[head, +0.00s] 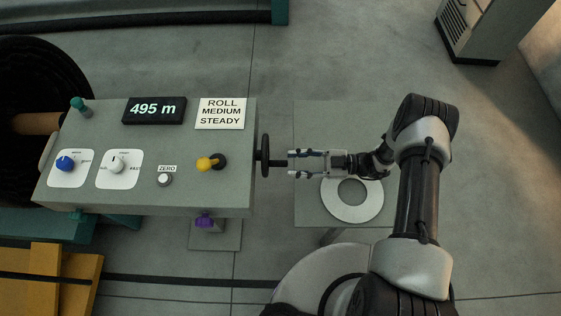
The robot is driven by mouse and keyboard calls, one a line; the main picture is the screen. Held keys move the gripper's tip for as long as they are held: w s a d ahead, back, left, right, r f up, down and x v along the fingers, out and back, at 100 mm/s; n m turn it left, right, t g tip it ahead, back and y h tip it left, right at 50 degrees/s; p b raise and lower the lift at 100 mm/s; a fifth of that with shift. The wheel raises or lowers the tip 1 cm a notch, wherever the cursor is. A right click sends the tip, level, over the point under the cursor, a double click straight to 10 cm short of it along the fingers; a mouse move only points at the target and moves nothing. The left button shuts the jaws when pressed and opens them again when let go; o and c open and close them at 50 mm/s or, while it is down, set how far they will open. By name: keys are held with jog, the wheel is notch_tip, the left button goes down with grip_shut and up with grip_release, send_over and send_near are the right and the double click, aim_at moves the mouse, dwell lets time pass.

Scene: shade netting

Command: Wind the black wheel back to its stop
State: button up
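The black wheel (264,156) is mounted on the right end of the grey console (140,190) and shows nearly edge-on. A short dark handle sticks out from it to the right. My gripper (291,162) is just right of the wheel and points left at it. Its two fingers are spread, with a gap between them at the handle's outer end. Whether they touch the handle is too small to tell. The wheel's face is hidden by the viewing angle.
The console carries a display (154,110) reading 495 m, a card (220,113) reading ROLL MEDIUM STEADY, a blue knob (66,163), a white knob (117,161), a ZERO button (165,180) and a yellow lever (206,164). A white ring (353,213) lies below my gripper.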

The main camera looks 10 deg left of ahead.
aim_at(280, 163)
jog(key=x, duration=0.5)
grip_shut()
dwell(0.5)
